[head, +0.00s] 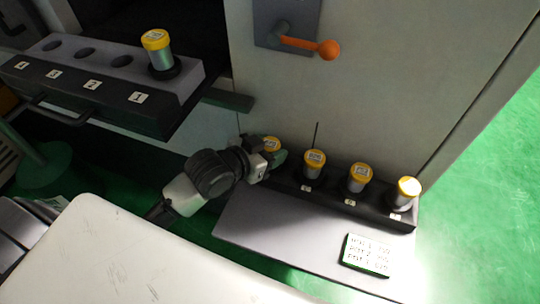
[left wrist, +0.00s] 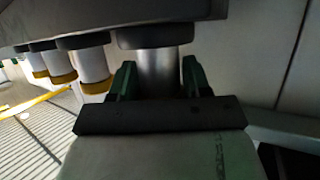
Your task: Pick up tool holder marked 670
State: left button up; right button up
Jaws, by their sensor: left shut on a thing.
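Tool holders with yellow caps and metal bodies stand in a dark rack (head: 340,205) on a low shelf. My left gripper (head: 274,160) is shut on the leftmost holder (head: 270,144), its fingers on either side of the metal body. In the left wrist view the fingers (left wrist: 158,82) flank the grey cylinder (left wrist: 158,65), whose dark collar appears to be at the rack. The other holders there are the second (head: 314,163), third (head: 359,178) and rightmost (head: 407,191). I cannot read 670 on any cap. My right gripper is not in view.
An upper rack (head: 110,92) with numbered slots holds one yellow-capped holder (head: 158,52) in slot 1; its other slots are empty. A written card (head: 367,254) lies on the shelf (head: 290,240). An orange-knobbed lever (head: 310,45) sticks out of the machine front above.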

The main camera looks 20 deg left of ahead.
pick_arm(q)
jog(key=shift+r, duration=0.1)
jog(key=c, duration=0.3)
